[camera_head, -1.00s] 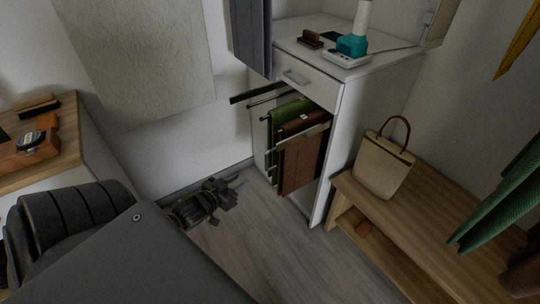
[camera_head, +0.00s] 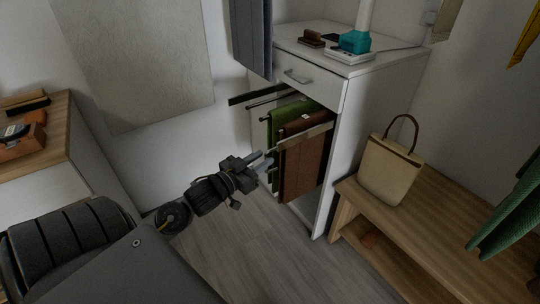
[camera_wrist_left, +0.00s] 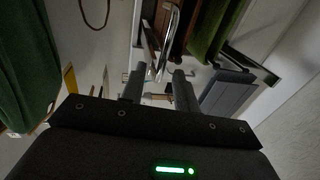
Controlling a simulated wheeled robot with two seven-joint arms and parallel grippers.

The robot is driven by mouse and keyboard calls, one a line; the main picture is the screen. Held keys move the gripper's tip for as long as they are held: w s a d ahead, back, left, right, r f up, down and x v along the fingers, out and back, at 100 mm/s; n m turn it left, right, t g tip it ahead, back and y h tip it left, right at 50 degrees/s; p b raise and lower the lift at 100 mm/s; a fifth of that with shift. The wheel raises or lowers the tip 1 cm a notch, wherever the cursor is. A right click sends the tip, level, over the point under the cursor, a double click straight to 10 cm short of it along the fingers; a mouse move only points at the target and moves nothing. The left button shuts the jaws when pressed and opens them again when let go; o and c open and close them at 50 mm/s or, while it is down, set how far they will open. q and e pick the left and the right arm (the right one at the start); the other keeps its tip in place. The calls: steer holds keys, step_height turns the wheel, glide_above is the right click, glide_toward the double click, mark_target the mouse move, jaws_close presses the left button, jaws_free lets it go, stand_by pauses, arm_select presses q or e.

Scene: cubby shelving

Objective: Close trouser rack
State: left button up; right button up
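The trouser rack (camera_head: 305,137) is pulled out from the open space below the drawer of the white cabinet. Brown trousers (camera_head: 303,168) and green trousers (camera_head: 282,117) hang over its bars. My left gripper (camera_head: 267,159) is just left of the hanging trousers, with its fingertips close to the rack's near side. I cannot tell whether they touch it. In the left wrist view the two fingers (camera_wrist_left: 160,85) stand apart, with a shiny metal bar (camera_wrist_left: 168,40) just beyond the tips. My right gripper is not in view.
The white cabinet (camera_head: 350,120) carries a drawer (camera_head: 308,82) above the rack and a teal-and-white item (camera_head: 354,43) on top. A wooden bench (camera_head: 430,215) with a beige bag (camera_head: 389,171) stands to the right. The floor (camera_head: 270,250) below the gripper is clear.

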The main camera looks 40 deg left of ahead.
mark_target(270, 151)
arm_select(q)
steer(key=shift+w+d, duration=0.2)
steer(key=shift+w, duration=1.9)
steer(key=shift+r, duration=0.1)
jaws_close()
steer(key=shift+a, duration=0.1)
